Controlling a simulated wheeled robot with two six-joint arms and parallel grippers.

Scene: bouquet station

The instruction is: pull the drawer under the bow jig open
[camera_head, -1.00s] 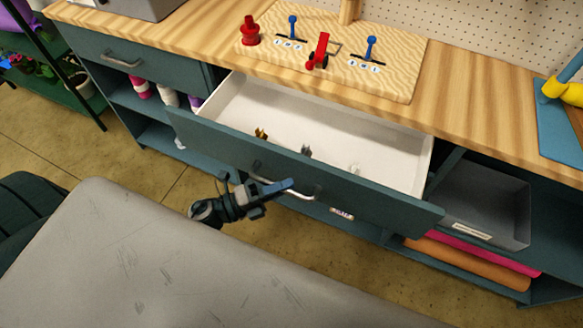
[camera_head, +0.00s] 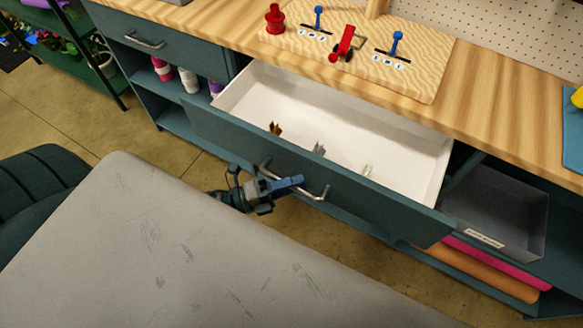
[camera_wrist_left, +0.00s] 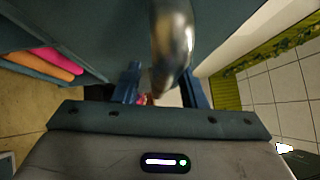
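The drawer (camera_head: 228,125) under the bow jig (camera_head: 415,78) stands well open, its white interior (camera_head: 330,105) showing several small items. Its dark front carries a curved metal handle (camera_head: 316,194). My left gripper (camera_head: 295,182) is at this handle, in front of the drawer front. In the left wrist view the handle (camera_wrist_left: 173,45) runs between the two blue fingers (camera_wrist_left: 162,90). The fingers stand apart on either side of it, and I see no clear contact. My right gripper is not in view.
A closed drawer (camera_head: 180,40) is at the upper left. A grey bin (camera_head: 500,215) and pink and orange rolls (camera_head: 490,270) sit on shelves at the right. My grey body top fills the lower left. Floor shows between it and the cabinet.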

